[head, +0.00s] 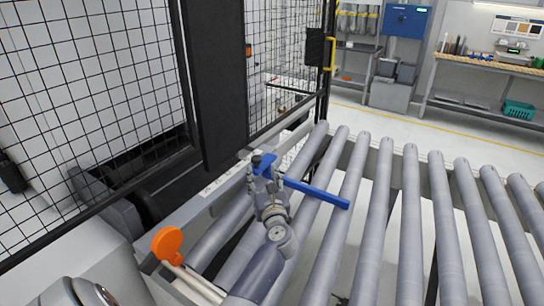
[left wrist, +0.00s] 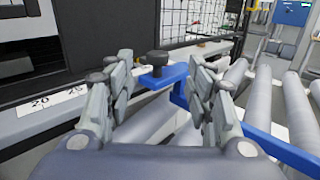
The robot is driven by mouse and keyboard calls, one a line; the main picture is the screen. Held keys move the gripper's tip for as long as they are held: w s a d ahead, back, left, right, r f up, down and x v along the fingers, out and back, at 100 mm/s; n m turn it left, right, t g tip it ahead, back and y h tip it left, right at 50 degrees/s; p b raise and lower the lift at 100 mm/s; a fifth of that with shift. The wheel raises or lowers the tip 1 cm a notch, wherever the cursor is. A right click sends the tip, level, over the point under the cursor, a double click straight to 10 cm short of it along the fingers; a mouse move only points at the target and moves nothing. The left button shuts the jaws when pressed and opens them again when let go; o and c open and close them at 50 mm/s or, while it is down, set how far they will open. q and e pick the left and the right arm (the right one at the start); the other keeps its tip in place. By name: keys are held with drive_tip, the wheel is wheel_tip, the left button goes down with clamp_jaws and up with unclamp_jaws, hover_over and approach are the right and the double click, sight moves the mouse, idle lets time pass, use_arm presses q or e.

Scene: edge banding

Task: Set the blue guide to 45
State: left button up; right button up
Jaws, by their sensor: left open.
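The blue guide (head: 318,193) is a bar reaching out over the rollers from a mount on the rail at their left edge. Its blue mount (left wrist: 172,74) and a black knob (left wrist: 157,62) also show in the left wrist view. A white scale strip (left wrist: 58,106) lies along the rail, with 20 readable; the guide's exact reading cannot be told. My left gripper (head: 264,180) is open just in front of the mount. In the left wrist view its fingers (left wrist: 160,82) stand on either side of the knob, apparently not closed on it. My right gripper is out of view.
Grey rollers (head: 376,220) fill the middle and right. A black mesh fence (head: 100,70) and a dark upright panel (head: 212,80) stand close behind the rail. An orange disc (head: 167,243) is near the rail at lower left. A workbench (head: 490,65) is far off.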

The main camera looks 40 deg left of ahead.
sight(257, 163)
use_arm(q)
drive_tip(key=shift+n, duration=0.3)
drive_tip(key=x, duration=0.3)
drive_tip(key=p+x, duration=0.1)
drive_tip(key=x, duration=0.2)
drive_tip(key=f+x, duration=0.1)
drive_tip(key=x, duration=0.1)
drive_tip(key=shift+w+a+f+p, duration=0.1)
drive_tip(key=shift+a+p, duration=0.2)
drive_tip(key=shift+a, duration=0.15)
drive_tip(key=shift+x, duration=0.9)
drive_tip(key=shift+f, duration=0.1)
drive_tip(key=shift+c, duration=0.5)
